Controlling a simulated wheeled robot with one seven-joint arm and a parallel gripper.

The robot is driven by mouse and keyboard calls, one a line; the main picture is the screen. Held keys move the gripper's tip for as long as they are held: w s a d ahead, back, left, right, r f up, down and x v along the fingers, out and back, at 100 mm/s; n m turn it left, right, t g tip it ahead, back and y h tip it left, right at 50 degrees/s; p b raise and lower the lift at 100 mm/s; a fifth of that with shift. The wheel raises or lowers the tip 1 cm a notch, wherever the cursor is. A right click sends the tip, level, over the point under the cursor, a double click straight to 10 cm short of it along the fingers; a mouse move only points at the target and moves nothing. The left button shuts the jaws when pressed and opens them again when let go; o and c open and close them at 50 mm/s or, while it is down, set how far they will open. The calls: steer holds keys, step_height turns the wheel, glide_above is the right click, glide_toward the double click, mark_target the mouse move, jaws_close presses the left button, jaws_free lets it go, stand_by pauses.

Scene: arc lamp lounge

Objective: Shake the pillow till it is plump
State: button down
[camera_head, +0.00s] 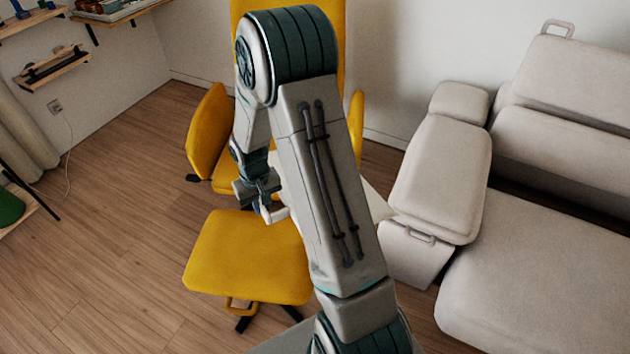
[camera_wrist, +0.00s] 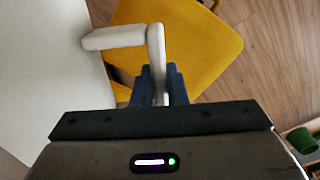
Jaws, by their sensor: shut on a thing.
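A flat white thing, which looks like the pillow (camera_head: 376,203), shows behind my arm in the head view, most of it hidden. In the wrist view its pale face (camera_wrist: 50,75) fills the left side. A white bent handle (camera_wrist: 115,38) juts from its edge. My gripper (camera_wrist: 158,82) is shut on the end bar of this handle. In the head view my gripper (camera_head: 266,197) and a bit of the white handle (camera_head: 277,215) show above the far edge of a yellow footstool. The pillow seems held up beside the footstool; its lower side is hidden.
The yellow footstool (camera_head: 245,262) stands below my gripper, with a yellow chair (camera_head: 208,135) behind it. A pale grey sofa (camera_head: 550,265) with cushions (camera_head: 440,175) takes up the right. Wall shelves (camera_head: 52,68) hang at the upper left. The wooden floor (camera_head: 120,220) at left is clear.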

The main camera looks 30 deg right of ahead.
step_height(320, 180, up, 7)
steer(key=shift+f, duration=0.1)
steer(key=shift+s, duration=0.3)
steer(key=f, duration=0.4)
steer(key=w+f, duration=0.1)
steer(key=f, duration=0.2)
steer(key=shift+f, duration=0.1)
step_height(320, 180, up, 7)
steer(key=shift+s+r, duration=0.15)
steer(key=shift+s, duration=0.3)
steer(key=f, duration=0.7)
steer(key=shift+w+f, duration=0.1)
steer(key=shift+w, duration=0.35)
steer(key=shift+s+r, duration=0.2)
steer(key=shift+s, duration=0.1)
steer(key=shift+w, duration=0.15)
step_height(320, 180, up, 7)
steer(key=shift+f, duration=0.2)
steer(key=shift+s+r, duration=0.15)
steer(key=shift+s, duration=0.15)
steer(key=shift+w+f, duration=0.2)
steer(key=shift+f, duration=3.35)
steer(key=shift+w+f, duration=0.1)
steer(key=shift+w, duration=0.15)
steer(key=shift+s+r, duration=0.2)
steer(key=shift+s, duration=0.1)
steer(key=shift+w, duration=0.15)
